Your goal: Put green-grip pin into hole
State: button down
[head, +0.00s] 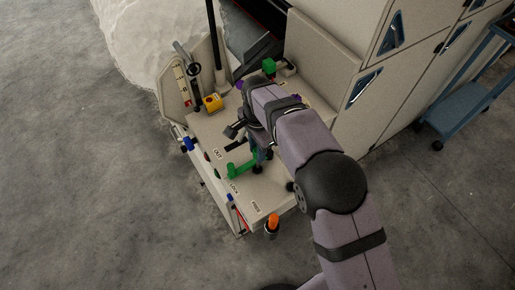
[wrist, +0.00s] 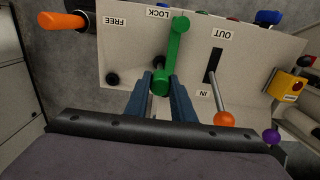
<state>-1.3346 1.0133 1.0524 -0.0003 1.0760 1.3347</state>
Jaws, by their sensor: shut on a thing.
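The green-grip pin (wrist: 174,52) shows in the wrist view as a long green bar with rounded ends. My gripper (wrist: 160,83) is shut on its near end, with one blue-grey finger on each side. The bar's far end lies by the LOCK label. In the head view the green grip (head: 240,169) sticks out to the left of my gripper, over the beige panel. A dark round hole (wrist: 112,78) shows in the panel below the FREE label. Another dark spot is partly covered by the green grip. I cannot tell whether the pin's tip is in a hole.
An orange-knobbed lever (wrist: 224,119) stands at the OUT/IN slot, with a purple knob (wrist: 271,137) to its right. An orange handle (wrist: 62,20) is at the panel's edge. A yellow button box (head: 213,103) and a green block (head: 269,66) stand farther back.

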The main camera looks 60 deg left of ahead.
jog(key=shift+f+b, duration=1.6)
jog(key=shift+f, duration=1.2)
jog(key=c, duration=1.4)
grip_release()
jog(key=shift+c, duration=0.2)
jog(key=shift+r, duration=0.15)
jog(key=shift+r+b, duration=1.4)
jog(key=shift+r, duration=2.15)
